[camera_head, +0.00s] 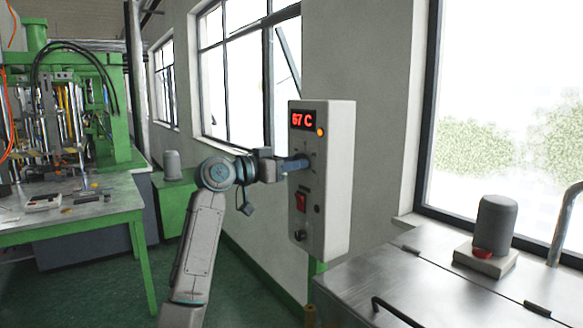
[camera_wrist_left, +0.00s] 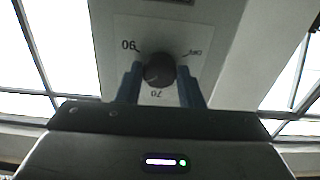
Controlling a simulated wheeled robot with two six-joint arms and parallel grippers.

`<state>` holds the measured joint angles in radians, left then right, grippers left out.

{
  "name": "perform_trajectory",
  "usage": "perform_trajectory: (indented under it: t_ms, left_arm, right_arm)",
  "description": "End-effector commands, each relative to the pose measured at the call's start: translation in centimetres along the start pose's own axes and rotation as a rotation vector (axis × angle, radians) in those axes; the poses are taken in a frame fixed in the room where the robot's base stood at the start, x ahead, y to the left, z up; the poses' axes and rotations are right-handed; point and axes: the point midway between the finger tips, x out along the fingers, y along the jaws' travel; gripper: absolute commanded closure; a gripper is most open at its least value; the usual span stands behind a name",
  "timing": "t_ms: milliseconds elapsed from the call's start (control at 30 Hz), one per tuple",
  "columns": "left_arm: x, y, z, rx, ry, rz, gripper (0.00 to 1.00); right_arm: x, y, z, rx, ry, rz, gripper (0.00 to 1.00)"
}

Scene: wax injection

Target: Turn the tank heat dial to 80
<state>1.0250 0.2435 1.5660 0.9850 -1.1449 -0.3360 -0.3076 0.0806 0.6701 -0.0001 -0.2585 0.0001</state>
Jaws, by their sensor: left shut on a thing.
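The heat control box (camera_head: 333,180) is a pale upright panel on the wall side. Its red display (camera_head: 302,120) reads 67 C, with an orange lamp beside it. My left gripper (camera_head: 298,163) reaches the panel from the left, below the display. In the left wrist view its two blue fingers (camera_wrist_left: 160,84) stand on either side of the dark round dial (camera_wrist_left: 159,70) and are shut on it. The dial plate shows the marks 90, 70 and OFF around the dial. In the head view the gripper mostly hides the dial. My right gripper is not in view.
A red switch (camera_head: 301,201) and a black knob (camera_head: 300,235) sit lower on the panel. A metal tank top (camera_head: 440,285) with a grey cylinder (camera_head: 496,226) stands at right. A green machine and table (camera_head: 75,215) are at left.

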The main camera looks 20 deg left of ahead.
Motion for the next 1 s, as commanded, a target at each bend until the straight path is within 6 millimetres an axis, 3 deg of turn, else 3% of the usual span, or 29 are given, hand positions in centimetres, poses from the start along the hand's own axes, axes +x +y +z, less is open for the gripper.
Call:
perform_trajectory:
  t_ms: [533,567,667,1000]
  left_arm:
    - [0.08,-0.01,0.51,0.023,-0.01,0.003,0.89]
    - [0.08,-0.01,0.51,0.023,-0.01,0.003,0.64]
    - [0.07,-0.01,0.43,0.023,-0.008,0.002,0.45]
    - [-0.28,-0.06,0.23,0.026,-0.003,0.0,0.45]
  right_arm:
    - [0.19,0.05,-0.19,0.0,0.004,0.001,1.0]
    - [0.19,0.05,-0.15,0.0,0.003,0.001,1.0]
    - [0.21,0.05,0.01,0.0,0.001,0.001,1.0]
    - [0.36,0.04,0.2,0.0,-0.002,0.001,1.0]
